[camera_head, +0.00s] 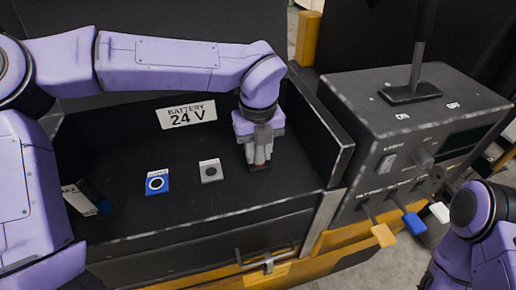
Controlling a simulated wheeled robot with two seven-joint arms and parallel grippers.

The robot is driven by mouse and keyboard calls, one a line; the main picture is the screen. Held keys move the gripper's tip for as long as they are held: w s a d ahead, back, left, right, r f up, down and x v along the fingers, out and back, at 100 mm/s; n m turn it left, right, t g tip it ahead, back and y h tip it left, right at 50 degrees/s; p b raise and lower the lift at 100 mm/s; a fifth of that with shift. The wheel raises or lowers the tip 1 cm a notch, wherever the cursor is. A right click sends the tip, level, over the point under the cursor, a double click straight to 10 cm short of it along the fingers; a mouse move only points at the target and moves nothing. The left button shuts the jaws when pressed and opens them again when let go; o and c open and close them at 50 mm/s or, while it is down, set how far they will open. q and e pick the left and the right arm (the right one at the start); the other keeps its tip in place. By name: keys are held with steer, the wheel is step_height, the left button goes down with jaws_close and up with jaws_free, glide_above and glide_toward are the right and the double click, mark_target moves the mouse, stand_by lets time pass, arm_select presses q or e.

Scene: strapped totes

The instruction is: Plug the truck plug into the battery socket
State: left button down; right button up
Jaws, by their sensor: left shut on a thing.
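My left gripper (260,158) reaches down into the right part of the dark battery compartment (255,212). Its grey fingers point down and are shut on a small dark thing, mostly hidden between and under the fingertips; it looks like the truck plug, but its shape is not clear. To its left are a grey-white plate with a dark round centre (210,171) and a blue plate with a ringed round centre (157,183). Which is the battery socket is not readable. My right arm shows at the lower right; its gripper is out of view.
A "BATTERY 24 V" label (187,115) is on the back wall. A dark piece with a white label (80,200) lies at the left, partly behind my left arm. A control box (420,110) with yellow, blue and white levers stands right. The compartment has a raised right wall (325,135).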

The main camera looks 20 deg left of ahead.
arm_select(q)
steer(key=c, duration=0.8)
jaws_free()
steer(key=shift+o, duration=0.2)
step_height(320, 180, up, 10)
steer(key=shift+r+b, duration=0.2)
steer(key=shift+b, duration=0.15)
